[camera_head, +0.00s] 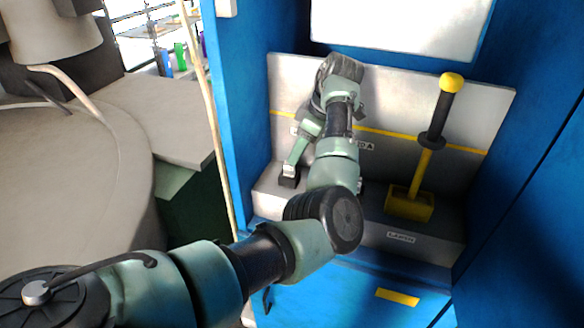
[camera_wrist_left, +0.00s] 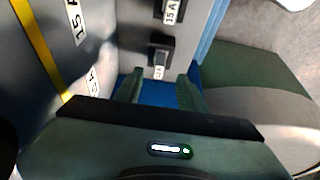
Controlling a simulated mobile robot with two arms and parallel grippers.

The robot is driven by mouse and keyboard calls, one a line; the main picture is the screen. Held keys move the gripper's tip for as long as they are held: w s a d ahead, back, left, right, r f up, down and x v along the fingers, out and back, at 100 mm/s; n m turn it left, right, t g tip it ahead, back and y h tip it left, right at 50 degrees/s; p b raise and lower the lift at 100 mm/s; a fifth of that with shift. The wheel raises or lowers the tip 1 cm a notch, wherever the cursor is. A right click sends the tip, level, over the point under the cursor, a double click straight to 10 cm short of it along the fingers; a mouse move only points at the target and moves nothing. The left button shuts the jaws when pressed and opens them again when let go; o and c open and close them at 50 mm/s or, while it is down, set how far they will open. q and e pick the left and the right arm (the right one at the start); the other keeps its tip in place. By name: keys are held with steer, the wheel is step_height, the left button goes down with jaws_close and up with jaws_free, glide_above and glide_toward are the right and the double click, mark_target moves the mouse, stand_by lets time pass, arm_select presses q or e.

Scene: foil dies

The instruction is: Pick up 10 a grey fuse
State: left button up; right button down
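My left gripper (camera_head: 297,157) points down at the left side of the grey ledge in the blue cabinet. In the left wrist view its two green fingers (camera_wrist_left: 160,76) are apart with no object gripped. A small dark block with a grey middle (camera_wrist_left: 160,50) lies just beyond and between the fingertips; its label seems to read 10A. I cannot tell whether the grey part is the fuse. A dark block (camera_head: 288,180) also shows at the gripper's tip in the head view. Another dark block (camera_wrist_left: 172,10), labelled 15A, sits farther up in the wrist view. My right gripper is out of view.
A yellow lever with a black grip (camera_head: 432,140) stands on a yellow base (camera_head: 409,205) right of my arm. The grey back panel (camera_head: 480,115) has a yellow stripe. Blue cabinet walls (camera_head: 530,150) close in the sides. A beige counter (camera_head: 165,115) is outside, left.

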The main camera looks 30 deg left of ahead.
mark_target(289, 172)
arm_select(q)
steer(key=p+x, duration=0.2)
steer(key=x, duration=0.3)
steer(key=shift+w+d, duration=0.1)
steer(key=shift+f, duration=0.5)
jaws_close()
